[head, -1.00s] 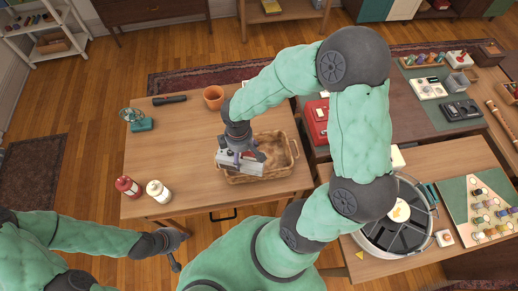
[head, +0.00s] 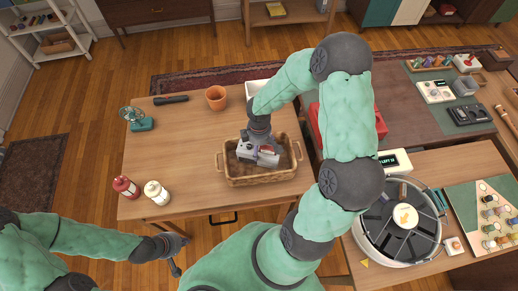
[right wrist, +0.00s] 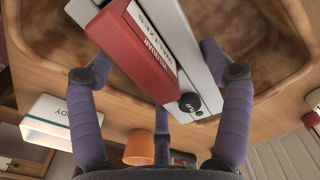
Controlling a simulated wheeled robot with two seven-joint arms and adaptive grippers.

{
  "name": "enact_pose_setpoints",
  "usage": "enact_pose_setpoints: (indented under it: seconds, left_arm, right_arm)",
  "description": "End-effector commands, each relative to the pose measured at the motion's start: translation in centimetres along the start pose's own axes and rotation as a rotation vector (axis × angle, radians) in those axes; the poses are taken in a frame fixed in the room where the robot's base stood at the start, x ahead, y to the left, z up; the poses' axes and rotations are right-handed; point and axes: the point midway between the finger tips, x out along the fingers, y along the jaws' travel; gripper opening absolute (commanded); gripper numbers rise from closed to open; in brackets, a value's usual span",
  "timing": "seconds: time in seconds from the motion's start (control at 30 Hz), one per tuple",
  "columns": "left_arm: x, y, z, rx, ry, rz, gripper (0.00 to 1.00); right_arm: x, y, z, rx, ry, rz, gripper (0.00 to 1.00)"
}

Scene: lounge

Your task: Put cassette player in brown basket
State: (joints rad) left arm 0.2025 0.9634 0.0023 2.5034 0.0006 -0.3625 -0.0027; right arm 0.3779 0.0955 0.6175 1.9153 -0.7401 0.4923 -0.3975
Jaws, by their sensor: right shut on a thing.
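The cassette player is a pale grey box with a red part (head: 249,155). It also shows large in the right wrist view (right wrist: 185,40), with a dark round knob at one end. My right gripper (head: 262,149) is shut on it, its purple-grey fingers on either side. The player is over the middle of the brown basket (head: 262,180), within its outline in the head view. I cannot tell whether it touches the basket floor. The basket stands at the right side of the wooden table. My left gripper (head: 178,254) is empty, apart from the table's front edge, its fingers spread.
A small fan (head: 137,119), a black torch (head: 170,99) and an orange pot (head: 216,97) are at the back. The table's middle is clear. A round carousel (head: 398,220) is on the right.

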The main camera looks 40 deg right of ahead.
Motion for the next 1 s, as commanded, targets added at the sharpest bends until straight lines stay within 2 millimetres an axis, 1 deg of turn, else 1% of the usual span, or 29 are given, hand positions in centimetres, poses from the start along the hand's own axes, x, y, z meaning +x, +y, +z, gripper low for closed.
enact_pose_setpoints:
  seconds: [0.03,0.1,0.33,0.5,0.53,0.57,0.6,1.0]
  left_arm:
    - [0.63,-0.22,-0.01,0.000,0.000,0.000,0.00]
    - [0.78,-0.27,0.00,0.000,-0.001,0.000,0.00]
    - [0.61,-0.22,-0.01,0.000,0.000,0.000,0.00]
    - [0.98,-0.35,-0.03,0.000,0.000,0.000,0.00]
    - [0.90,-0.32,-0.02,0.000,0.000,0.000,0.00]
    - [0.88,-0.31,-0.02,0.000,0.000,0.000,0.00]
    - [0.87,-0.31,-0.02,0.000,0.000,0.000,0.00]
    - [0.70,-0.25,-0.01,0.000,0.000,0.000,0.00]
  right_arm:
    - [1.00,0.01,0.02,-0.001,-0.001,0.000,0.23]
    - [1.36,0.05,0.01,-0.001,0.000,0.001,0.23]
    - [1.19,0.07,-0.02,0.000,0.001,0.002,0.23]
    - [1.62,0.06,-0.03,0.000,0.001,0.002,0.23]
    - [1.59,-0.01,0.00,0.000,0.000,0.000,0.88]
    - [1.56,-0.01,0.00,0.000,0.000,0.000,0.96]
    - [1.55,-0.01,0.00,0.000,0.000,0.000,1.00]
    - [1.35,-0.01,0.00,0.000,0.000,0.000,1.00]
